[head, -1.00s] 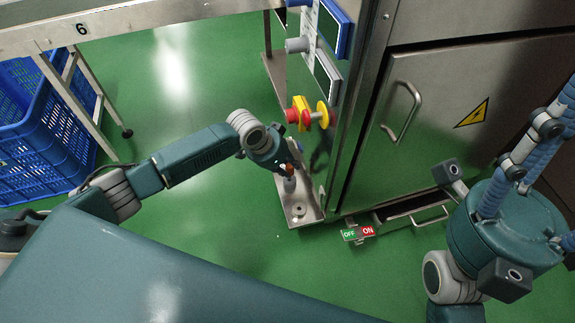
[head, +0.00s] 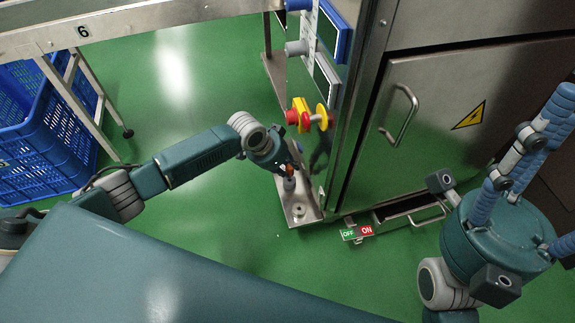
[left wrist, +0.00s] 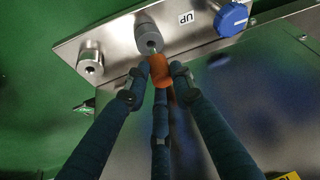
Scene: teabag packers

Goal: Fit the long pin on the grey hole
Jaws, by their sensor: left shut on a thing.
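My left gripper (left wrist: 157,85) is shut on an orange pin (left wrist: 162,70), held between its dark blue ribbed fingers. The pin's far end is right at the open end of a grey cylinder with a hole (left wrist: 149,40), which stands on a metal plate (left wrist: 110,47). I cannot tell if they touch. In the head view the left gripper (head: 284,160) is over the plate, just above the grey cylinder (head: 289,184). My right gripper (head: 520,180) is at the right edge, its fingertips not clearly shown.
A second, metal socket (left wrist: 91,64) stands on the plate. A blue knob (left wrist: 231,18) is at its other end. A steel cabinet (head: 440,130) stands to the right, with a red and yellow button (head: 298,116) beside it. A blue crate (head: 45,140) is at left.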

